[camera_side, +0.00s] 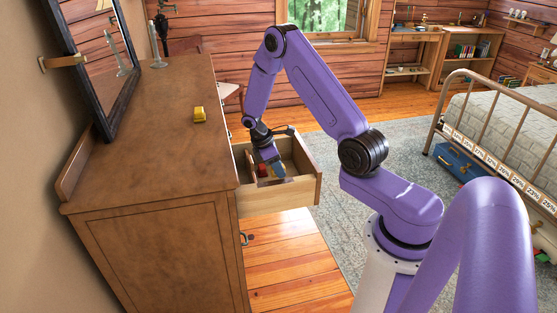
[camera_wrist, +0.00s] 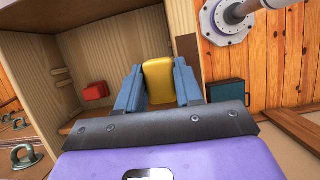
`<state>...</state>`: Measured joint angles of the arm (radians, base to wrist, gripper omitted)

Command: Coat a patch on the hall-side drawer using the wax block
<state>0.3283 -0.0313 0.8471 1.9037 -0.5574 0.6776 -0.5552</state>
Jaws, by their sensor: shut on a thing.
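My gripper (camera_side: 267,163) reaches down into an open, pale wooden drawer (camera_side: 284,196) of the brown dresser in the side view. In the wrist view its two blue fingers (camera_wrist: 158,88) are shut on a yellow block (camera_wrist: 158,72), which I take to be the wax block. The drawer's inner wall (camera_wrist: 112,45) stands beyond the block. I cannot tell whether the block touches the wood. A small red block (camera_wrist: 96,91) lies inside the drawer, left of my fingers.
Metal pulls (camera_wrist: 22,155) line the dresser front. A blue case (camera_side: 457,164) sits under the bed. The rug (camera_side: 390,140) is mostly clear.

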